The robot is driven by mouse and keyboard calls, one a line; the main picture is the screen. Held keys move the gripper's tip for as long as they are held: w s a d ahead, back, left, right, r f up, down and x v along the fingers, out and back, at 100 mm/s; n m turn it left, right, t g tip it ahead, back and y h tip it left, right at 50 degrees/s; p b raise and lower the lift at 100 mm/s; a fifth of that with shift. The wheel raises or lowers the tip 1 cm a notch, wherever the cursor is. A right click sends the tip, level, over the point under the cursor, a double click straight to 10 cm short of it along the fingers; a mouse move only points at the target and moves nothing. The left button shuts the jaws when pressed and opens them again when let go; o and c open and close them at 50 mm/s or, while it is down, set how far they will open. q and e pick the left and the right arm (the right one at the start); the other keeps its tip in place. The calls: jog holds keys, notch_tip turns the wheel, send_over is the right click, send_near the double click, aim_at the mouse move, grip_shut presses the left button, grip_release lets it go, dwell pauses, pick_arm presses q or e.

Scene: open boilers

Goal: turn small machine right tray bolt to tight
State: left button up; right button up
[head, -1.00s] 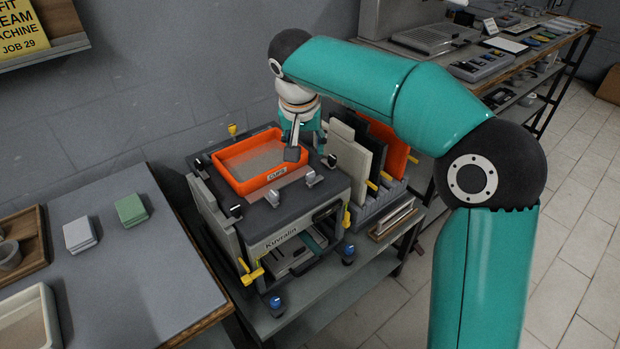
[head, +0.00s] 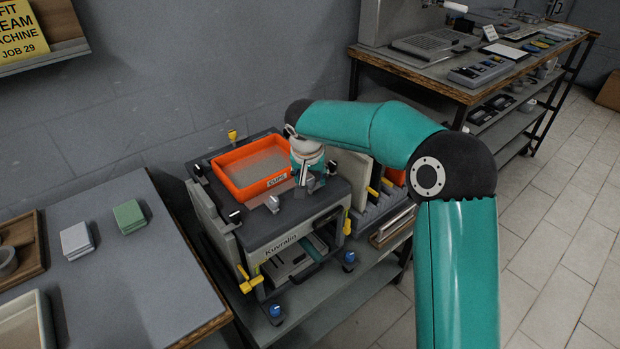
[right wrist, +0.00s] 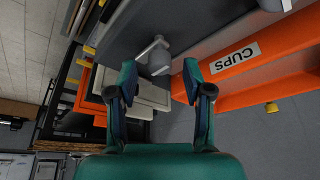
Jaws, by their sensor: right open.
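The small machine (head: 285,238), labelled Kuvralin, stands on a bench with an orange tray (head: 226,180) marked CUPS set in its top. My right gripper (head: 310,187) points down at the tray's right front corner and covers the bolt there in the head view. In the right wrist view that bolt, a grey knob with a light lever (right wrist: 158,58), shows just beyond and between the open fingertips (right wrist: 159,75), not gripped. My left gripper is not in view.
Upright panels in a rack (head: 370,205) stand close to the right of the machine. Yellow handles (head: 249,278) and a blue knob (head: 275,306) are at its front. A side table (head: 130,275) with small blocks is at left.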

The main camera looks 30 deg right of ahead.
jog(key=shift+w+d+f, duration=0.15)
jog(key=shift+f, duration=0.45)
grip_shut()
